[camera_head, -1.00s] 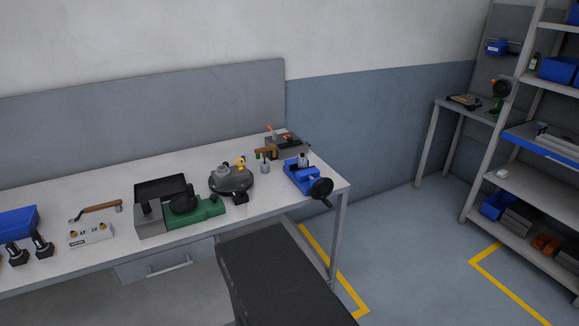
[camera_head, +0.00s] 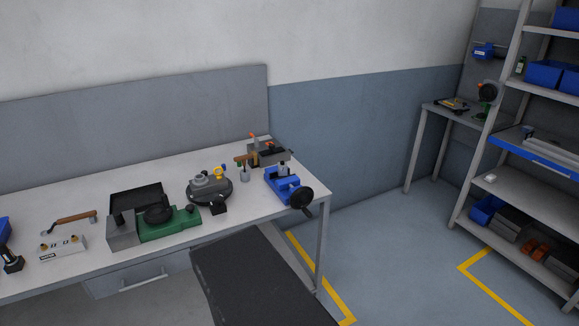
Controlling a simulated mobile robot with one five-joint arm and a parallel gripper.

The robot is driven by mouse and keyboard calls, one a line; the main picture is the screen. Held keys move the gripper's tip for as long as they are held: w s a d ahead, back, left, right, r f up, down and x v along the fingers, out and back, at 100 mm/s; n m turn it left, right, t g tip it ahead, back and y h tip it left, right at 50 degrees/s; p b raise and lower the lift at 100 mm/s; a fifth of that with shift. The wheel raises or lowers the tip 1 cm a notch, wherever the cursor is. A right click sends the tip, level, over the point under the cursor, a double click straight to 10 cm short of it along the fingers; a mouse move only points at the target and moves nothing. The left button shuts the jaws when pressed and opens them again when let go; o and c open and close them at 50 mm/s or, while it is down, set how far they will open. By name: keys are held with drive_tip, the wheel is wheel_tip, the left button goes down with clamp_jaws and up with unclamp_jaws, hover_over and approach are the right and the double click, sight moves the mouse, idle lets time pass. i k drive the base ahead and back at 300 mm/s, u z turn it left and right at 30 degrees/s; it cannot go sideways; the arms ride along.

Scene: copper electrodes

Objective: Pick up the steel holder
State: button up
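I cannot tell for sure which thing is the steel holder. A small grey piece with a dark top (camera_head: 283,169) stands at the blue vise (camera_head: 281,187) near the right end of the white workbench (camera_head: 75,192). Another grey metal piece (camera_head: 205,180) sits on the dark round table (camera_head: 222,191) left of the vise. A black upright piece with a grey part (camera_head: 11,260) stands at the left edge, partly cut off. My gripper is not in view.
A wooden-handled tool (camera_head: 76,217) lies behind the box. Shelving (camera_head: 520,191) stands at the right. Open floor (camera_head: 395,255) lies between bench and shelves.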

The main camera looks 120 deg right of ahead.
sight(281, 169)
drive_tip(key=k, duration=2.7)
drive_tip(key=z, duration=1.35)
drive_tip(key=i, duration=1)
